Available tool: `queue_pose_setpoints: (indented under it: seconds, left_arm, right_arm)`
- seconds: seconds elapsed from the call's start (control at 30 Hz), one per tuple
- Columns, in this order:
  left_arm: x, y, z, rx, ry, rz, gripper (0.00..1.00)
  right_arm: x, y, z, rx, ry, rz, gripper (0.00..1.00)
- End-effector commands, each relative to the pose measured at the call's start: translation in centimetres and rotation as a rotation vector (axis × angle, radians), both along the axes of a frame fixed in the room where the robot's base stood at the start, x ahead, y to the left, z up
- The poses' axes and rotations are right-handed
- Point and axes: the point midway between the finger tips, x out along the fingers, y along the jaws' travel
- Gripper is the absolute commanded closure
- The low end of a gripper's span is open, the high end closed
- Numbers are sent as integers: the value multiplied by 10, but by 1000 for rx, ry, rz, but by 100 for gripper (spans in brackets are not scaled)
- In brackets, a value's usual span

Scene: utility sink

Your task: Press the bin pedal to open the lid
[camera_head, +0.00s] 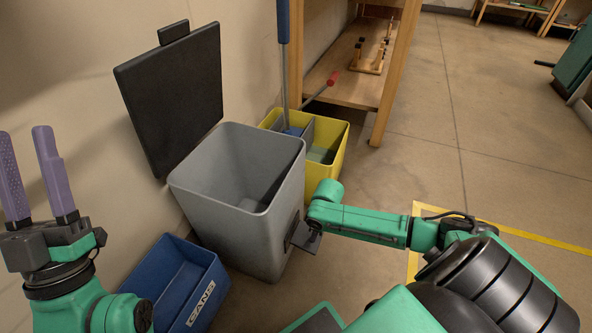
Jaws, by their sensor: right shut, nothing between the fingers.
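The grey bin (236,215) stands in the middle of the view. Its black lid (175,95) is up, standing open behind the bin's left rim, and the inside looks empty. My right arm reaches in from the right and bends down at the bin's right side. My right gripper (306,237) shows as a dark part low beside the bin wall. It is shut with nothing in it; its fingertips are hard to make out. I cannot make out the pedal. My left gripper (36,176) points up at the far left, its two purple fingers apart and empty.
A blue crate marked CANS (207,305) sits on the floor left of the bin. A yellow bin (335,142) with dividers stands behind it, near a wooden shelf (345,88) and a blue pole (284,20). Floor at the right is open, with yellow tape (545,240).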

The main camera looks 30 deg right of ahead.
Motion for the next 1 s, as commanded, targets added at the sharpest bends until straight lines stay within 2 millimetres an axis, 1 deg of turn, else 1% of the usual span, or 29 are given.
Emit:
queue_pose_setpoints:
  seconds: [0.03,0.27,0.37,0.6,1.0]
  left_arm:
    - [0,0,-3,0,0,0,50]
    - [0,0,-2,1,0,-1,50]
    - [0,0,3,0,-1,-1,50]
    - [0,0,41,1,0,-1,50]
    - [-1,0,102,1,0,-1,50]
  right_arm:
    - [-3,-1,-7,-2,6,-1,100]
    - [-4,-1,-7,-3,10,-2,100]
    - [-4,-1,-3,-2,11,-2,100]
    - [-4,0,31,-2,10,-1,100]
    - [-3,0,84,-2,6,-2,100]
